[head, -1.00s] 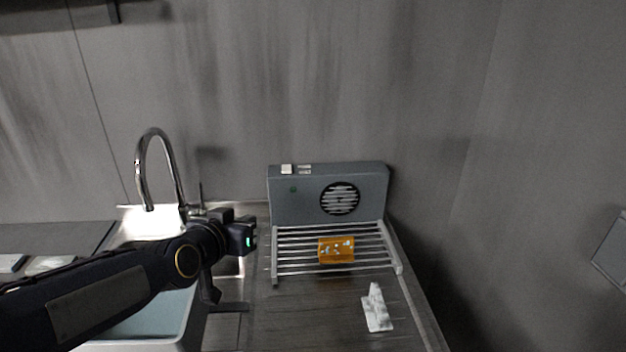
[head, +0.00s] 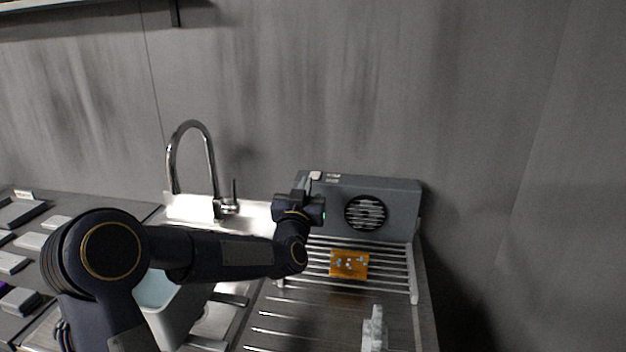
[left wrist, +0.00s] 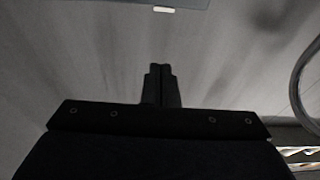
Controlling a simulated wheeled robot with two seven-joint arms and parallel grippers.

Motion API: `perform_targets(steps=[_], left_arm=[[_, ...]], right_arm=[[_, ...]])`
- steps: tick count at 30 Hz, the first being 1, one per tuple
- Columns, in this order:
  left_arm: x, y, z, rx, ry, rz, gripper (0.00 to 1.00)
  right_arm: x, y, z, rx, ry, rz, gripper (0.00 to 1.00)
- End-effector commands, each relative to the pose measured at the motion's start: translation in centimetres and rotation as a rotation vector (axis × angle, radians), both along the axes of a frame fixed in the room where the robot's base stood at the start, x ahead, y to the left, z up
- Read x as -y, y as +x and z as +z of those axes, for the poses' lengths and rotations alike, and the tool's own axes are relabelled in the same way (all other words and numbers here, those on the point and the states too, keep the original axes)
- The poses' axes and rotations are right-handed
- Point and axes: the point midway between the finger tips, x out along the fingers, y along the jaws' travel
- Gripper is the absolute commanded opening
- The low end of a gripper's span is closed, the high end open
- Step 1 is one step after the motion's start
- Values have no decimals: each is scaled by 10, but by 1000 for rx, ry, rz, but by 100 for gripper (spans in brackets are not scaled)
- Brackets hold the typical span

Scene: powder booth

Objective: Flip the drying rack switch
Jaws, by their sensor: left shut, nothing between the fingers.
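The drying rack has a grey blower box (head: 395,192) with a round grille and metal bars in front. On the box's top edge are a pale switch (head: 315,175) and a smaller light fitting (head: 333,177) beside it. My left gripper (head: 308,183) is shut and empty, fingers pointing up, in front of the box's left end just below the pale switch; I cannot tell if it touches. In the left wrist view the shut fingers (left wrist: 160,68) point toward the box's edge, where a pale piece (left wrist: 164,9) shows, apart from them in the picture. My right gripper is out of view.
An orange piece with pale specks (head: 349,264) lies on the rack bars. A whitish piece (head: 375,330) is on the counter in front. A sink with a curved faucet (head: 190,150) is left of the rack. Several flat pieces (head: 30,241) lie at far left.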

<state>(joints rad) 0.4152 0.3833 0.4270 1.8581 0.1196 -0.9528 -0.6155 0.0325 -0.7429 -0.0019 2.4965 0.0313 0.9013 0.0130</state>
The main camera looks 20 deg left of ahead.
Motion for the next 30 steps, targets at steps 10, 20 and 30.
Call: perform_targets(steps=[10,20,30], left_arm=[[-13,50,13,-2,-4,0,0],[-24,92,2,-7,-2,-1,0],[-23,88,-19,-1,0,-2,0]], right_arm=[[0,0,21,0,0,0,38],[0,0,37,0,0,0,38],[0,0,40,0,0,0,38]])
